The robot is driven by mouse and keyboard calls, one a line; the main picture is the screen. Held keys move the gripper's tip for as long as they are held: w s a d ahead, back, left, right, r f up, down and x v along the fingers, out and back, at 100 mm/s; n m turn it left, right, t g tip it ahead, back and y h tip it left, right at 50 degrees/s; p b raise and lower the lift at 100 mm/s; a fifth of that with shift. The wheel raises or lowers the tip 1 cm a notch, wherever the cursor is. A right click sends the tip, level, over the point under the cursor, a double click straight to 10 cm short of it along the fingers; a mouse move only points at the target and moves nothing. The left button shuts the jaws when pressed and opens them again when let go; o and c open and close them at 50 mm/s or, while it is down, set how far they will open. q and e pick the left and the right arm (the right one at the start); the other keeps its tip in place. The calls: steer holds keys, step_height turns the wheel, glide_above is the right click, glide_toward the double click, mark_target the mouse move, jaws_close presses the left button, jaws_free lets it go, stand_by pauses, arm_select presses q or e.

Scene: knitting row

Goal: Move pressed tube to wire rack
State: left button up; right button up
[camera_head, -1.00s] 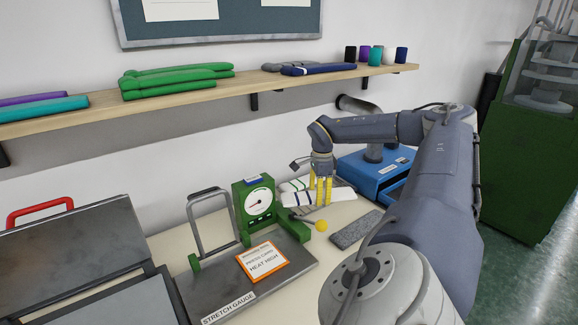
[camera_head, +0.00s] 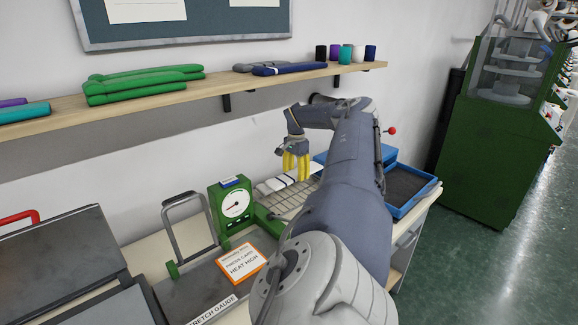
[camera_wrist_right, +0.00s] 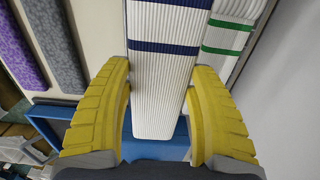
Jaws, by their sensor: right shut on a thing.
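My right gripper (camera_head: 295,178) has yellow ribbed fingers and hangs pointing down over the white tubes at the back of the table. In the right wrist view the gripper (camera_wrist_right: 160,115) is shut on a white ribbed tube with navy bands (camera_wrist_right: 163,78). A second white tube with a green band (camera_wrist_right: 222,38) lies close beside it. White tubes (camera_head: 272,186) show below the fingers in the head view; I cannot tell there which one is held or its height. The wire rack (camera_head: 292,203) shows as a pale grid, partly hidden by my arm. My left gripper is out of view.
A green dial gauge (camera_head: 235,204) with a metal frame stands left of the rack. An orange-edged card (camera_head: 242,263) lies in front. A blue tray (camera_head: 423,198) sits at the right table edge. A shelf (camera_head: 235,90) with folded tubes runs above.

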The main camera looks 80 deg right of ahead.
mark_target(295, 195)
steer(key=shift+f, duration=4.45)
steer(key=o, duration=1)
steer(key=shift+c, duration=0.2)
step_height(295, 195, up, 12)
steer(key=shift+r, duration=0.1)
